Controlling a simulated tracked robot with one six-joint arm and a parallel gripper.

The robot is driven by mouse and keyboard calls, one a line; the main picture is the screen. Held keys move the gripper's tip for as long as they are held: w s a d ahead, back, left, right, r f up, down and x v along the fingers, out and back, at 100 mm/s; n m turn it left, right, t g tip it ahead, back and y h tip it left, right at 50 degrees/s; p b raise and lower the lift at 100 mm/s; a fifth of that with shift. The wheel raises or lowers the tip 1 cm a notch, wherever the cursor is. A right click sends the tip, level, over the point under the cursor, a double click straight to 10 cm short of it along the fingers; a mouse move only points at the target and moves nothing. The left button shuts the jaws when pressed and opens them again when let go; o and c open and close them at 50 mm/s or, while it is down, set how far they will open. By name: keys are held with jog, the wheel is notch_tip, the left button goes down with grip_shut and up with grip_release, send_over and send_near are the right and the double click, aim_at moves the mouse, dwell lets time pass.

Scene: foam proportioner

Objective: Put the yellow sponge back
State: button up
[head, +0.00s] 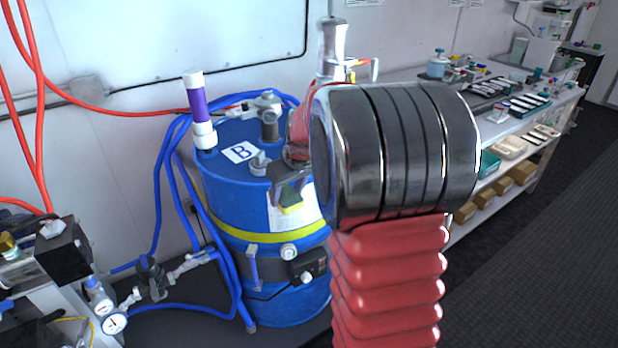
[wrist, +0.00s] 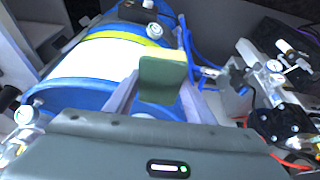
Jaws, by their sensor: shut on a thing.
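The sponge (wrist: 163,80) is a small block with a green face and a yellow side, seen in the wrist view between my two fingers. My gripper (wrist: 160,88) is shut on it. In the head view the sponge (head: 291,208) shows as a small yellow-green patch below my dark gripper (head: 291,192), in front of the blue drum's white label. My own arm hides much of the drum's right side there. I cannot tell whether the sponge touches the drum.
Gauges and valves (head: 113,322) stand at lower left. A cluttered white bench (head: 545,117) runs along the right.

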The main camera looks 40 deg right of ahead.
jog(key=a+f, duration=0.4)
jog(key=a, duration=0.7)
jog(key=a+f, duration=0.4)
jog(key=a, duration=0.7)
jog(key=shift+w+a+f, duration=0.15)
jog(key=shift+w, duration=0.1)
